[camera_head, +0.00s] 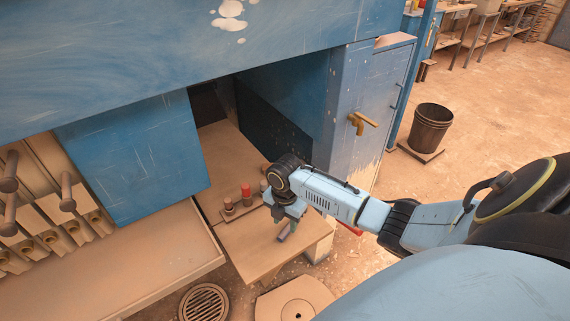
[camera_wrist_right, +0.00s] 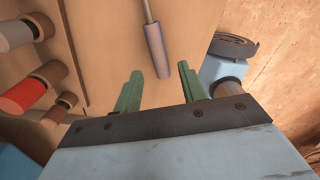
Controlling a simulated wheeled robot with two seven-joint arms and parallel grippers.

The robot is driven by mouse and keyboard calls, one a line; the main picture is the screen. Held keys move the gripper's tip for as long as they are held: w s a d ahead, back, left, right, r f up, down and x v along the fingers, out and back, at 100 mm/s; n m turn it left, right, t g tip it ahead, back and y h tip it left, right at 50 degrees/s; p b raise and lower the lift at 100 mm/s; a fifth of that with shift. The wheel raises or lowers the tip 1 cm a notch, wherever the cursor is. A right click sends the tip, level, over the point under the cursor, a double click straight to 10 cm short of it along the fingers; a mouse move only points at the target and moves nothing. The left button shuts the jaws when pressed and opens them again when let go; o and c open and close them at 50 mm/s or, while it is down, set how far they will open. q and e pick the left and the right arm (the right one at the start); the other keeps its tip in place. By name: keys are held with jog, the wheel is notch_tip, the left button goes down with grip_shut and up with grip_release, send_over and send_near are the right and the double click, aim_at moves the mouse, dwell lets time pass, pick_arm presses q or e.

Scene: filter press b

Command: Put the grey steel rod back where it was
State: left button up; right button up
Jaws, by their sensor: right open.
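The grey steel rod (camera_wrist_right: 157,52) shows in the right wrist view as a thick grey cylinder with a thin shaft at its far end. It appears to lie on the tan wooden board (camera_head: 255,249). My right gripper (camera_wrist_right: 160,78) is open, with its green fingers spread on either side of the rod's near end. I cannot tell how far above the rod they are. In the head view the right gripper (camera_head: 286,214) hangs over the board's right part, and a short grey piece of the rod (camera_head: 284,234) shows just below it. My left gripper is not in view.
Left of the gripper on the board stand several pegs, one red (camera_head: 246,191). The blue press (camera_head: 139,153) overhangs the board, with a blue cabinet (camera_head: 367,100) behind to the right. A wooden bench (camera_head: 150,262) with slotted blocks lies left. A bucket (camera_head: 431,128) stands far right.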

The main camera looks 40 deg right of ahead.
notch_tip(320, 180, up, 9)
jog(key=p, duration=0.1)
jog(key=shift+f, duration=0.1)
dwell(0.5)
